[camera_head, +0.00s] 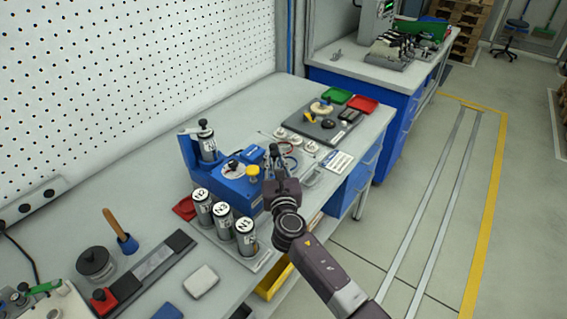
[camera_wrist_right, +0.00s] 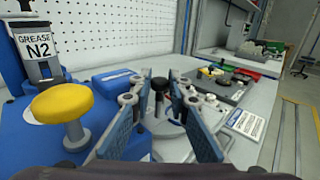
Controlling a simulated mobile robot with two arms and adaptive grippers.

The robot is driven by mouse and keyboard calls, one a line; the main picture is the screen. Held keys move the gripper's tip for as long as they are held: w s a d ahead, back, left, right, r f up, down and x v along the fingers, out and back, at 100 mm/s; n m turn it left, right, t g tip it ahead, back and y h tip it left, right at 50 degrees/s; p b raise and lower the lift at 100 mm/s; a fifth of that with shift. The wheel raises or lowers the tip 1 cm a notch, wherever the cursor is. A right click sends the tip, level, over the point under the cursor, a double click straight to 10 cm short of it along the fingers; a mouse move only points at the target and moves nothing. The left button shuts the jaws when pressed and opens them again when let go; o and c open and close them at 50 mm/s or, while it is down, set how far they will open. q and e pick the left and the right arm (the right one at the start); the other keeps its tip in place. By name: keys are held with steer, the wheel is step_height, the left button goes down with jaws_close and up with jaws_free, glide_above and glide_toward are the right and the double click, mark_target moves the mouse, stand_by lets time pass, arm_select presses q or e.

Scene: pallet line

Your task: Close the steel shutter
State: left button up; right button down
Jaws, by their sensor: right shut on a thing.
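My right gripper (camera_head: 274,160) reaches over the front right edge of the blue grease unit (camera_head: 232,190). In the right wrist view, its fingers (camera_wrist_right: 160,92) close on an upright black knob (camera_wrist_right: 160,83). Below the knob is a grey metal piece (camera_wrist_right: 172,128) that looks like the steel shutter; the fingers cover much of it. I cannot tell how far it stands open. A yellow mushroom button (camera_wrist_right: 62,103) is left of the fingers. A canister labelled GREASE N2 (camera_wrist_right: 40,50) stands in the unit behind it. My left gripper is not in view.
Canisters N2 (camera_head: 202,205), N3 (camera_head: 222,220) and N1 (camera_head: 246,237) stand in front of the unit. A dark tray (camera_head: 318,125), white round parts and a card (camera_head: 337,161) lie beyond. The pegboard wall borders the bench; the floor at right is clear.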

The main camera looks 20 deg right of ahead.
steer(key=shift+a+r, duration=0.1)
steer(key=c, duration=2.2)
jaws_free()
steer(key=o, duration=0.3)
steer(key=shift+w+a, duration=0.15)
steer(key=shift+d, duration=0.2)
